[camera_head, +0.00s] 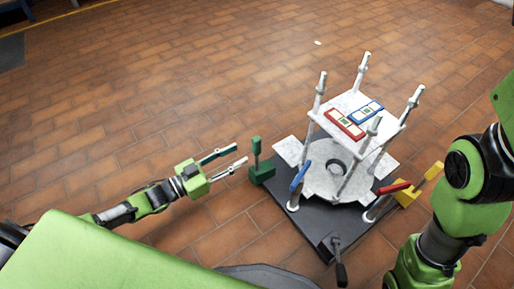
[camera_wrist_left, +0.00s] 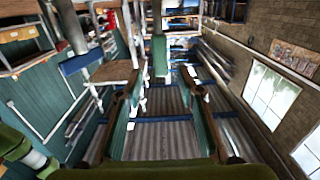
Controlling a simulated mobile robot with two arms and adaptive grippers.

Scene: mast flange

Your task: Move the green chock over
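The green chock (camera_head: 262,173) has a block-like foot and an upright green handle. It sits at the left corner of the dark base plate (camera_head: 318,233). In the left wrist view a green upright piece, which looks like its handle (camera_wrist_left: 160,55), stands ahead between the fingers. My left gripper (camera_head: 239,154) is open and empty, just left of the handle, with its fingers pointing at it. Both fingers also show in the left wrist view (camera_wrist_left: 161,98). I see no contact. My right arm shows at the right, but its gripper is out of view.
A white flange (camera_head: 325,184) with upright posts and a raised white plate (camera_head: 352,103) stands on the base. Red (camera_head: 344,125) and blue (camera_head: 366,111) pieces lie on that plate. A yellow chock (camera_head: 407,195) sits at the right corner. The tiled floor behind is mostly clear.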

